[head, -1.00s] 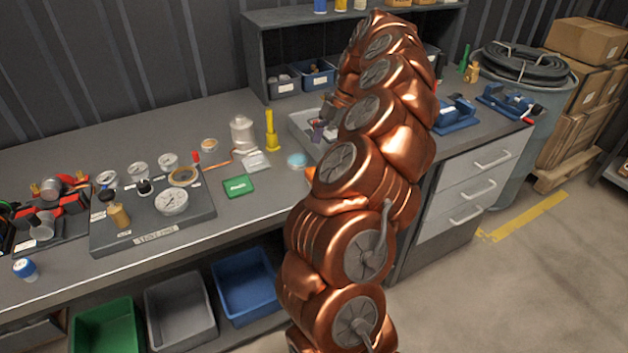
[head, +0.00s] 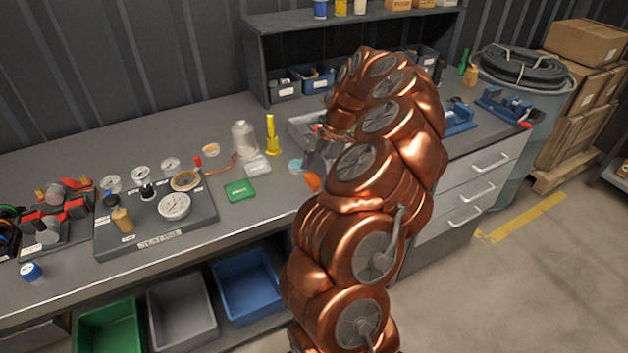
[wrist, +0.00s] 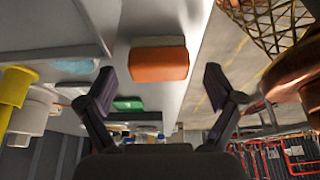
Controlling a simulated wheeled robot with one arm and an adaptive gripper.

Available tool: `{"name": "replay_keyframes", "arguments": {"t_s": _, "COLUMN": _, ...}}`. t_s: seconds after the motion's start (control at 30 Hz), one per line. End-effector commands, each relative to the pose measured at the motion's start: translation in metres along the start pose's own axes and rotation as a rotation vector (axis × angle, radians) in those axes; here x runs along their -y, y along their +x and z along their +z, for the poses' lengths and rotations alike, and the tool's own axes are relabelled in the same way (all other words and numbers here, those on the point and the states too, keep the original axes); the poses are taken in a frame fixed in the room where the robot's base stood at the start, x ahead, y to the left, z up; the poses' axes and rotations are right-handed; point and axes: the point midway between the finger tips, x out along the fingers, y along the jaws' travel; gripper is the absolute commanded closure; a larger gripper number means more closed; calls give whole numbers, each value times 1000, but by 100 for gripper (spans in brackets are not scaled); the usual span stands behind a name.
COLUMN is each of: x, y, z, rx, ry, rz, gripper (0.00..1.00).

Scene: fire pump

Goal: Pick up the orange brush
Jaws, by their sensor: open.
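The orange brush (head: 313,182) lies on the grey workbench near its front edge, partly hidden by my copper arm in the head view. In the wrist view the orange brush (wrist: 160,65) shows as an orange block with a paler strip along one side. My gripper (wrist: 158,73) is open, one dark finger on each side of the brush in that picture, with visible gaps. Whether the fingers are level with the brush is unclear. In the head view my gripper (head: 313,154) is mostly hidden by the arm, just above the brush.
A gauge board (head: 150,243) is farther left. A grey tray (head: 300,128) lies behind my gripper. The bench front has clear surface.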

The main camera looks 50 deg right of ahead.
Motion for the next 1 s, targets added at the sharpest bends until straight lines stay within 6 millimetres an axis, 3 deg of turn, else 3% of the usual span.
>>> {"name": "replay_keyframes", "arguments": {"t_s": 0.37, "x": -1, "y": 10, "z": 1, "rx": 2, "ry": 1, "rz": 4, "gripper": 9}}
{"name": "replay_keyframes", "arguments": {"t_s": 1.0, "x": 0, "y": 11, "z": 0, "rx": 1, "ry": 1, "rz": 3, "gripper": 73}}
